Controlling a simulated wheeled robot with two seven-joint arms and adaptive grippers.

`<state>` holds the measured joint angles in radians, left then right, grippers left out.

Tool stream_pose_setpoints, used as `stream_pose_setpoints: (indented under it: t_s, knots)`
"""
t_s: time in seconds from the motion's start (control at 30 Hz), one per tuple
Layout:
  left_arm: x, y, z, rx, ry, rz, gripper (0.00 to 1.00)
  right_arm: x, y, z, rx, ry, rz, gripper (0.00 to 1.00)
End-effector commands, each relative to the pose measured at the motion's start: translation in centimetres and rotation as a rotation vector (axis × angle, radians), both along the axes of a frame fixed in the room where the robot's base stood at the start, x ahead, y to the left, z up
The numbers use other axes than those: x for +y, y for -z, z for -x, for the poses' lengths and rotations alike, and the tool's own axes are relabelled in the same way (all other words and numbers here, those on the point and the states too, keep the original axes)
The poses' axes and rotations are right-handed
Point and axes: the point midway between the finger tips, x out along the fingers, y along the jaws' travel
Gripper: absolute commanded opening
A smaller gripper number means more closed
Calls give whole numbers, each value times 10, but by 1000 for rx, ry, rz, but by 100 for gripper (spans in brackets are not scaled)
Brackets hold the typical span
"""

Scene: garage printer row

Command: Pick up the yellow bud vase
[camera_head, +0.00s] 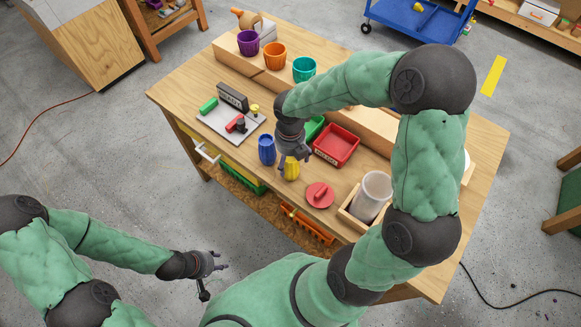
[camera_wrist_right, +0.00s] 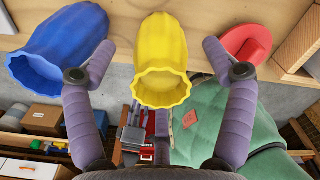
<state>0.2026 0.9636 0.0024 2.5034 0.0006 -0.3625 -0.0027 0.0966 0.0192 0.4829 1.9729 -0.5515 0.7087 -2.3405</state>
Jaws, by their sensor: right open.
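The yellow bud vase (camera_head: 291,169) stands on the wooden workbench, its upper part partly covered by my right gripper (camera_head: 295,154). In the right wrist view the yellow vase (camera_wrist_right: 162,58) is between the two spread fingers of the right gripper (camera_wrist_right: 160,55), with gaps on both sides and its open scalloped mouth facing the camera. A blue vase (camera_head: 267,150) stands just left of it and also shows at the left of the wrist view (camera_wrist_right: 60,45). My left gripper (camera_head: 213,270) hangs apart from the bench, its fingers spread and empty.
A red disc with a knob (camera_head: 320,194) lies right of the yellow vase. A red tray (camera_head: 335,146) is behind. A white cylinder (camera_head: 371,195) stands in a wooden holder at right. Purple, orange and teal pots (camera_head: 275,56) line the back. A grey plate (camera_head: 228,124) lies left.

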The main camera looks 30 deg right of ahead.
Motion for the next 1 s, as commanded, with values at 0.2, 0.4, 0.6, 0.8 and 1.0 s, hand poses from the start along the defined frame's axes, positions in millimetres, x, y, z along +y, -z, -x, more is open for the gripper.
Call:
stream_pose_setpoints:
  t_s: [0.2, 0.4, 0.6, 0.8, 1.0]
  knots:
    - [0, 14, 0, 0, 0, 0, 40, -1, 29, 1, 2, -1, 0, 84]
    - [0, 13, 0, 0, 0, 0, 40, -1, 28, 0, 0, 0, 0, 84]
    - [0, 13, 0, 0, 0, 0, 40, -1, 28, 0, 0, 0, 0, 33]
    - [0, 13, 0, 0, 0, 0, 40, -1, 29, 0, 1, 0, 0, 21]
    - [0, 13, 0, 0, 0, 0, 40, -1, 28, 1, 1, -1, 0, 21]
